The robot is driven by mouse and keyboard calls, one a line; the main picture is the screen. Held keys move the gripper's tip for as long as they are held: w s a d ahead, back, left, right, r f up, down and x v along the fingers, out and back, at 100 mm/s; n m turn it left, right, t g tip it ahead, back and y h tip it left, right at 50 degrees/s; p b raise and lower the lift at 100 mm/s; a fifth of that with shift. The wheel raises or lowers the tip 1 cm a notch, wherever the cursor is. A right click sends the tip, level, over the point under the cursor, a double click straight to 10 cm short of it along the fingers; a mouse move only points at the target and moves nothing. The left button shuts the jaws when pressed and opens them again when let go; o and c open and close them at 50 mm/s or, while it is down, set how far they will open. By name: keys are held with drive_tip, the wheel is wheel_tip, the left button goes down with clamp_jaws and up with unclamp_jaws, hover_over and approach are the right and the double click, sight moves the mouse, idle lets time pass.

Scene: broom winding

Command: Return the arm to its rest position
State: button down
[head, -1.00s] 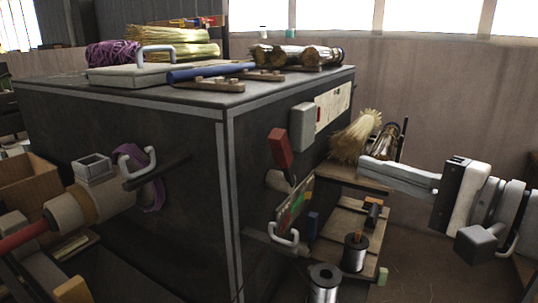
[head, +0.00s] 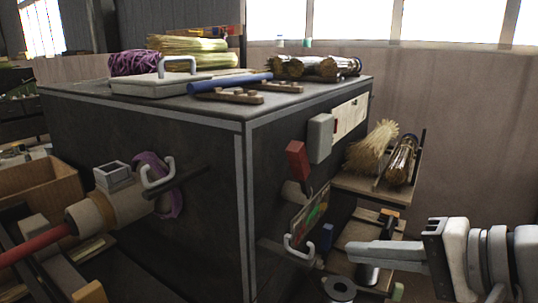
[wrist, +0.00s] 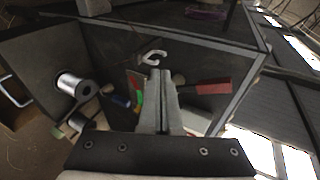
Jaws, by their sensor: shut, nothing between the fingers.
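My gripper (head: 352,247) is at the right in the head view, its fingers pointing left toward the side of the dark machine cabinet (head: 150,120). The fingers are closed together with nothing between them. In the wrist view the closed fingertips (wrist: 160,75) point at the cabinet side, with a white handle (wrist: 152,57) just beyond them and a red lever (wrist: 208,87) to the right. In the head view the gripper passes in front of the lower shelf (head: 345,235) and hides part of it.
Broom heads (head: 370,148) lie on an upper side shelf. A wire spool (head: 340,289) stands low, close to the gripper. A red lever (head: 297,160) and a white handle (head: 299,247) stick out from the cabinet side. The wall side at far right is clear.

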drive_tip(key=s+f+n+g+h, duration=0.3)
drive_tip(key=f+n+g+h, duration=0.1)
drive_tip(key=f+n+h, duration=0.5)
wheel_tip(320, 180, up, 23)
drive_tip(key=p, duration=2.3)
drive_tip(key=shift+d+t+p, duration=0.3)
drive_tip(key=shift+p, duration=0.05)
drive_tip(key=shift+w+a+f, duration=0.1)
drive_tip(key=shift+a, duration=0.05)
